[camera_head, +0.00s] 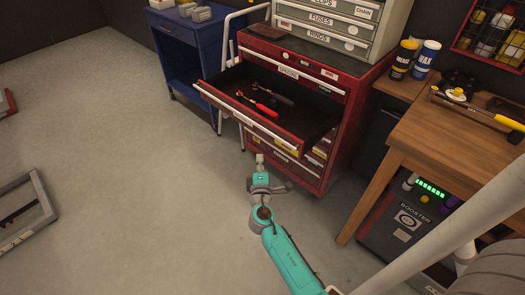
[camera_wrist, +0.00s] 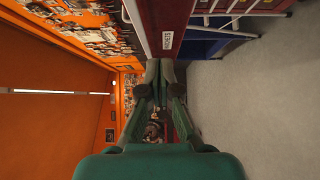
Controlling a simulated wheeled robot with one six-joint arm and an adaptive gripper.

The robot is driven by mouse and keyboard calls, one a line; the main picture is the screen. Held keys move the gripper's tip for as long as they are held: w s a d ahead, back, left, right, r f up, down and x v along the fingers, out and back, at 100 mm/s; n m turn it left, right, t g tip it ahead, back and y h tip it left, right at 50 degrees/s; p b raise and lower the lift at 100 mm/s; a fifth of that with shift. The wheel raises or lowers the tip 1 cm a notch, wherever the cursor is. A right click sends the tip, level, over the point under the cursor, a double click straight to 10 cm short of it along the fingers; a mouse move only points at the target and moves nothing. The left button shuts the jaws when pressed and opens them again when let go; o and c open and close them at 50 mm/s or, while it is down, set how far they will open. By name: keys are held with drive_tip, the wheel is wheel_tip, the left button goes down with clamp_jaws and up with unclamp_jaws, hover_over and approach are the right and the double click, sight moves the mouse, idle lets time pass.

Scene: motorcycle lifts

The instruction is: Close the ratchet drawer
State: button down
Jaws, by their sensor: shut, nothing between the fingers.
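The ratchet drawer (camera_head: 230,110) is pulled well out of the red tool cabinet (camera_head: 335,120). A red-handled tool and dark tools lie inside it. My gripper (camera_head: 260,158) is shut and empty, in front of the cabinet near the right part of the drawer front and seemingly lower in the picture. In the wrist view the shut fingertips (camera_wrist: 166,65) point at a red drawer front with a white label (camera_wrist: 167,40), too small to read surely. I cannot tell whether the fingertips touch it.
A grey drawer unit (camera_head: 345,25) stands on the cabinet. A blue cart (camera_head: 195,50) is to the left. A wooden workbench (camera_head: 450,130) with a hammer and cans beside it is to the right. The floor (camera_head: 120,130) at left is mostly clear, with a grey frame (camera_head: 45,200).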

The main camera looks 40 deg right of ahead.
sight(267, 137)
drive_tip(key=shift+w+d, duration=1.1)
drive_tip(key=shift+d, duration=0.6)
drive_tip(key=shift+w+d, duration=1.1)
drive_tip(key=shift+d, duration=0.55)
drive_tip(key=shift+w+d, duration=1.1)
drive_tip(key=shift+d, duration=0.6)
